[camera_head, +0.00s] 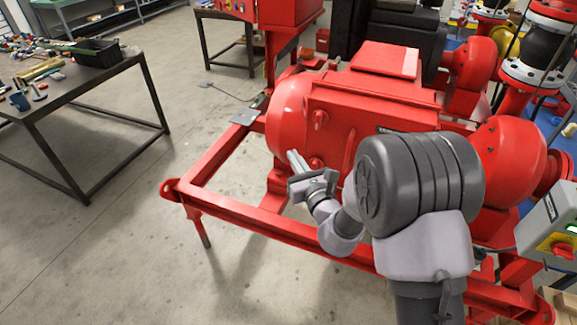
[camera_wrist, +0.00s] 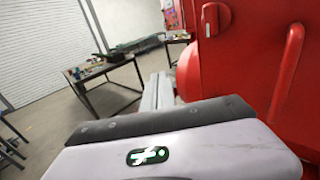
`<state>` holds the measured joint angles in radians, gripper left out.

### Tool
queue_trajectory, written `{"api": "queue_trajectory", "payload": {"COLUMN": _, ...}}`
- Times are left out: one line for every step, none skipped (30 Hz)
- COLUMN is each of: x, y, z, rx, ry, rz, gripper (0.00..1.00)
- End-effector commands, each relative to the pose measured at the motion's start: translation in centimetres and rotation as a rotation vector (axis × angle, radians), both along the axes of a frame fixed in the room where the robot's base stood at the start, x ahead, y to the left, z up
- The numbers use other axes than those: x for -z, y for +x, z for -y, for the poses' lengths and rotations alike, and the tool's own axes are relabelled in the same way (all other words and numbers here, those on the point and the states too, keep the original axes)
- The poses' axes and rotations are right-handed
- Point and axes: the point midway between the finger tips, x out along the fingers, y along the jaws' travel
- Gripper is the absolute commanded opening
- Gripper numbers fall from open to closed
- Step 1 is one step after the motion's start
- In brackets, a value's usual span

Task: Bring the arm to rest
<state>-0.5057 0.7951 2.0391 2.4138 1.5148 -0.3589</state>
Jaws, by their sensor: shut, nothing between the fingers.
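My gripper (camera_head: 296,164) is in front of the red pump skid's motor housing (camera_head: 365,105) in the head view, its fingers pointing up and to the left. The fingers look shut and hold nothing. In the wrist view the closed fingers (camera_wrist: 158,90) reach away beyond the dark gripper body, with the red housing (camera_wrist: 250,60) close on the right. My arm is bent, and its dark grey joint hides part of the housing. I cannot tell whether the fingers touch the housing.
A red frame rail (camera_head: 270,229) runs below my arm. A control box with a red knob (camera_head: 552,228) stands at the right. A dark worktable (camera_head: 75,95) with tools and a black bin (camera_head: 97,52) is at the left. The concrete floor between is clear.

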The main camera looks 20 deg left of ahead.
Motion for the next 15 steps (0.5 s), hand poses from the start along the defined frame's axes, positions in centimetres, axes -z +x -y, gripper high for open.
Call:
{"api": "queue_trajectory", "payload": {"x": -0.1, "y": -1.1, "z": -0.1, "rx": -0.003, "ry": -0.001, "rz": -0.003, "gripper": 0.00}}
{"api": "queue_trajectory", "payload": {"x": 0.0, "y": -1.6, "z": -0.1, "rx": -0.003, "ry": -0.001, "rz": -0.002, "gripper": 0.00}}
{"api": "queue_trajectory", "payload": {"x": 0.0, "y": -2.1, "z": -0.1, "rx": -0.003, "ry": -0.001, "rz": -0.003, "gripper": 0.00}}
{"api": "queue_trajectory", "payload": {"x": 0.0, "y": -2.4, "z": -0.1, "rx": -0.002, "ry": 0.000, "rz": -0.001, "gripper": 0.00}}
{"api": "queue_trajectory", "payload": {"x": 0.0, "y": -2.7, "z": -0.1, "rx": -0.002, "ry": 0.000, "rz": -0.001, "gripper": 0.00}}
{"api": "queue_trajectory", "payload": {"x": 0.0, "y": -2.9, "z": -0.1, "rx": -0.002, "ry": -0.001, "rz": -0.001, "gripper": 0.00}}
{"api": "queue_trajectory", "payload": {"x": 0.0, "y": -3.0, "z": -0.1, "rx": -0.002, "ry": -0.001, "rz": -0.001, "gripper": 0.00}}
{"api": "queue_trajectory", "payload": {"x": 0.0, "y": -3.1, "z": 0.0, "rx": -0.002, "ry": -0.001, "rz": -0.001, "gripper": 0.00}}
{"api": "queue_trajectory", "payload": {"x": 0.0, "y": -3.1, "z": 0.0, "rx": -0.002, "ry": -0.001, "rz": -0.001, "gripper": 0.00}}
{"api": "queue_trajectory", "payload": {"x": -0.1, "y": -3.2, "z": -0.1, "rx": -0.006, "ry": -0.001, "rz": 0.002, "gripper": 0.00}}
{"api": "queue_trajectory", "payload": {"x": -0.6, "y": -3.3, "z": -0.1, "rx": -0.018, "ry": -0.002, "rz": 0.009, "gripper": 0.00}}
{"api": "queue_trajectory", "payload": {"x": -1.7, "y": -3.7, "z": -0.4, "rx": -0.055, "ry": -0.005, "rz": 0.028, "gripper": 0.00}}
{"api": "queue_trajectory", "payload": {"x": -3.2, "y": -4.4, "z": -0.6, "rx": -0.102, "ry": -0.011, "rz": 0.051, "gripper": 0.00}}
{"api": "queue_trajectory", "payload": {"x": -5.0, "y": -5.5, "z": -0.8, "rx": -0.165, "ry": -0.026, "rz": 0.085, "gripper": 0.00}}
{"api": "queue_trajectory", "payload": {"x": -7.7, "y": -7.6, "z": -0.8, "rx": -0.272, "ry": -0.063, "rz": 0.146, "gripper": 0.00}}
